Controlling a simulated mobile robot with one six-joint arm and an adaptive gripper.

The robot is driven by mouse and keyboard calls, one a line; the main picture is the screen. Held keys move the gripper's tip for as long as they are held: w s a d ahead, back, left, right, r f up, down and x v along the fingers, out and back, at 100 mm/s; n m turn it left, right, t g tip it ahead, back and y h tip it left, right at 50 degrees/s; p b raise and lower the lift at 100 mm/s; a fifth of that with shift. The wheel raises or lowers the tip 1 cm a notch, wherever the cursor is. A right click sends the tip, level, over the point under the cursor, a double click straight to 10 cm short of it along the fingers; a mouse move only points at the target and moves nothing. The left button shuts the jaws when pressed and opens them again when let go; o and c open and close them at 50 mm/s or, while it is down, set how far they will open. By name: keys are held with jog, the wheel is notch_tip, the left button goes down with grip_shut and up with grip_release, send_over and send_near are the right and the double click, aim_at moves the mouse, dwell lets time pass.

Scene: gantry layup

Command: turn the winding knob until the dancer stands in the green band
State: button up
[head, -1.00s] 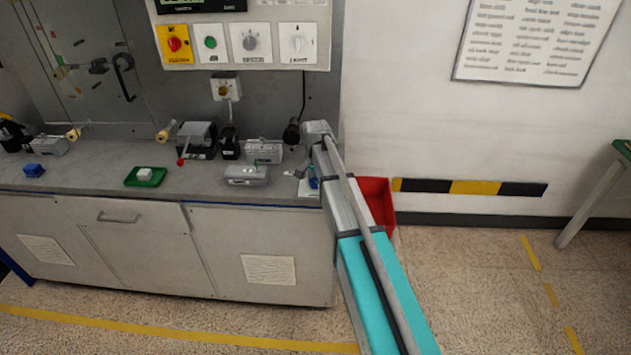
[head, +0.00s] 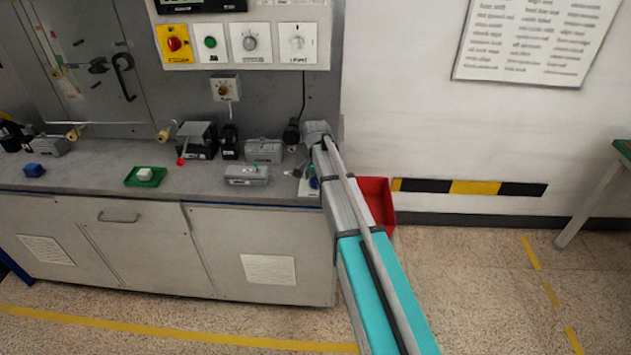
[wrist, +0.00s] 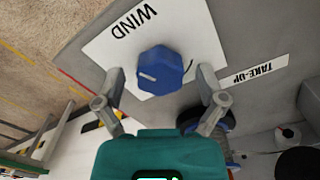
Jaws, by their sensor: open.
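The winding knob (wrist: 160,72) is blue with a white pointer mark. It stands on a white plate (wrist: 112,52) marked WIND in the wrist view. My gripper (wrist: 161,76) is open, with one finger on each side of the knob and a visible gap on both sides. In the head view the knob (head: 314,183) is a small blue spot at the right end of the bench, partly hidden by my arm. I cannot make out the dancer or the green band in either view.
A TAKE-UP label (wrist: 257,70) is beside the plate. The grey bench (head: 90,172) carries a green tray (head: 158,181), a blue block (head: 34,170) and several small devices. A red bin (head: 378,200) stands right of the bench.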

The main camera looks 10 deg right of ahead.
aim_at(315, 180)
jog(key=shift+n, duration=0.5)
jog(key=n, duration=1.3)
jog(key=shift+a+n, duration=0.1)
jog(key=shift+n, duration=0.3)
notch_tip(315, 180, up, 14)
jog(key=p, duration=1.4)
jog(key=s+f+m+b, duration=0.2)
jog(key=s+f+b, duration=0.2)
jog(key=s, duration=0.4)
jog(key=s+f+m+b, duration=0.2)
jog(key=s+f+b, duration=0.1)
jog(key=s, duration=0.6)
jog(key=s+f+m+b, duration=0.2)
jog(key=s+f+b, duration=0.2)
jog(key=s, duration=0.5)
jog(key=shift+d+f+b, duration=0.25)
jog(key=shift+f+b, duration=0.1)
dwell(0.8)
